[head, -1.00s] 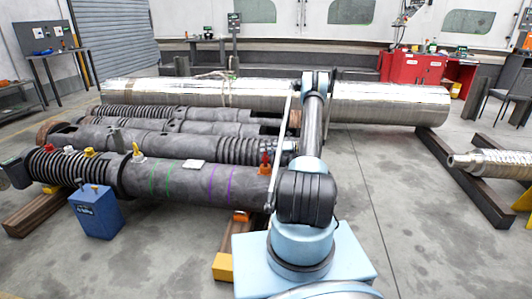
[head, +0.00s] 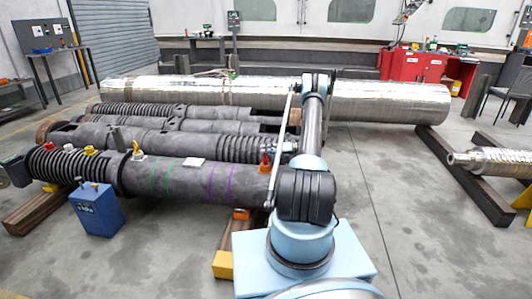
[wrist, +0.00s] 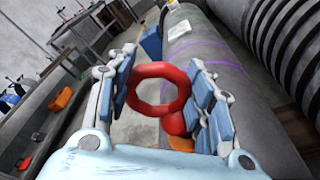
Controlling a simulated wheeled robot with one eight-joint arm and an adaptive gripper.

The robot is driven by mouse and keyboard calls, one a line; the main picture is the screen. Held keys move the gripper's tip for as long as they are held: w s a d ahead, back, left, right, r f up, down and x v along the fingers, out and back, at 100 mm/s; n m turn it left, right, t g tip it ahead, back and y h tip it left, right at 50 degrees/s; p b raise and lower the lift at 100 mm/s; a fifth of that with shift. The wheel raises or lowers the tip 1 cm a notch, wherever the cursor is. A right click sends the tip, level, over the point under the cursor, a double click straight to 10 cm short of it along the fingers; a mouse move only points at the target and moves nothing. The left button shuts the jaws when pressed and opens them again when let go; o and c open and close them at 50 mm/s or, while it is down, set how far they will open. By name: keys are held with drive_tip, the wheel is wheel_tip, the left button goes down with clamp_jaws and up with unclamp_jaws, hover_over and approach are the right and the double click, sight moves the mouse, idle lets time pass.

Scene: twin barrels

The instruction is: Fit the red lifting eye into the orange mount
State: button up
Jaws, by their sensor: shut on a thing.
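The red lifting eye (wrist: 163,70) is a thick ring on a short red stem, between the two fingers of my gripper (wrist: 162,62) in the wrist view. My gripper is shut on the ring from both sides. In the head view the eye (head: 265,158) shows small and red above the right part of the near barrel. The orange mount (head: 265,169) is on top of that barrel, directly below the eye. In the wrist view the mount (wrist: 180,144) is partly hidden behind the stem and my gripper. I cannot tell whether the stem is inside it.
The near dark barrel (head: 165,180) has green and purple bands and a white patch (head: 194,162). Other dark barrels (head: 190,138) lie behind it. Red and yellow fittings stand on its left end. A blue box (head: 97,212) stands in front. The floor right of my base is clear.

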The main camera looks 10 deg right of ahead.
drive_tip(key=shift+f, duration=0.95)
drive_tip(key=o, duration=1.4)
drive_tip(key=shift+c, duration=0.2)
drive_tip(key=v, duration=1.2)
